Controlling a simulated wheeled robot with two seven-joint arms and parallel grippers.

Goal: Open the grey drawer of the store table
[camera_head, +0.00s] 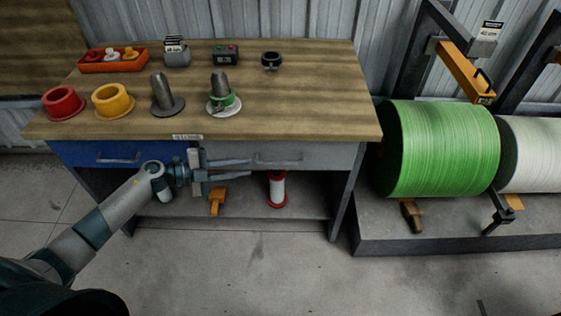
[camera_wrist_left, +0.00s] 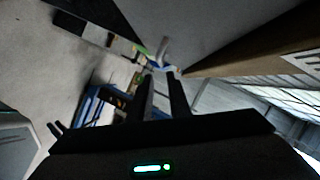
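The store table (camera_head: 300,118) has a wooden top with a blue drawer (camera_head: 85,152) at left and a grey drawer (camera_head: 335,155) at right. The grey drawer looks shut, with its front in line with the blue one. Its bar handle (camera_head: 278,161) is at the middle of its front. My left gripper (camera_head: 250,168) is in front of the grey drawer's left part, fingers pointing right and apart, tips near the handle's left end. Nothing shows between them. I cannot tell whether they touch the handle. The fingers also show apart in the left wrist view (camera_wrist_left: 163,80). My right gripper is out of view.
On the tabletop are a red ring (camera_head: 63,103), a yellow ring (camera_head: 113,101), spindles and an orange tray (camera_head: 112,60). A red-and-white spool (camera_head: 277,190) and an orange piece (camera_head: 217,200) are below the drawers. The front floor is clear.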

